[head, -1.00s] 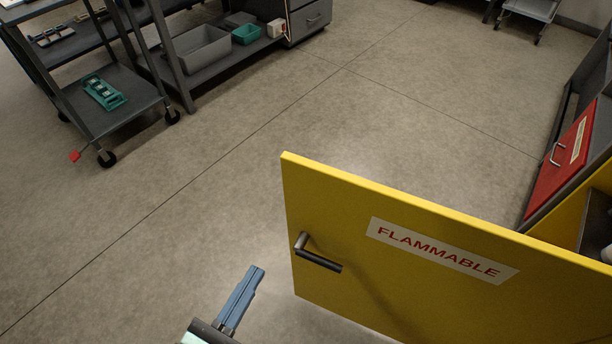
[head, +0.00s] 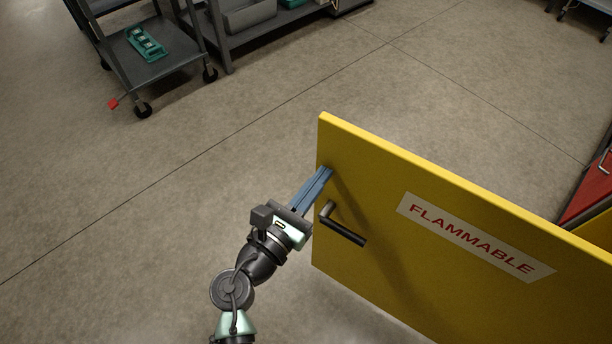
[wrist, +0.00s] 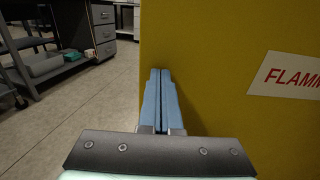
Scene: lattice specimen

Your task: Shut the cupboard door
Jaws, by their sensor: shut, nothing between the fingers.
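The yellow cupboard door (head: 400,215) stands wide open, with a white "FLAMMABLE" label (head: 474,236) and a dark bar handle (head: 343,226) near its free edge. My gripper (head: 326,172) is shut and empty. Its blue fingertips are close to the outer face of the door near the free edge, just above the handle; whether they touch it I cannot tell. In the wrist view the shut fingers (wrist: 160,78) overlap the door's left edge, with the yellow door face (wrist: 225,75) filling the right side. The handle does not show there.
A grey cart (head: 165,60) with a green tray (head: 146,43) stands at the upper left, beside a shelf bench (head: 250,18). A red panel (head: 590,192) is at the right edge, behind the door. The floor (head: 150,220) left of the door is clear.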

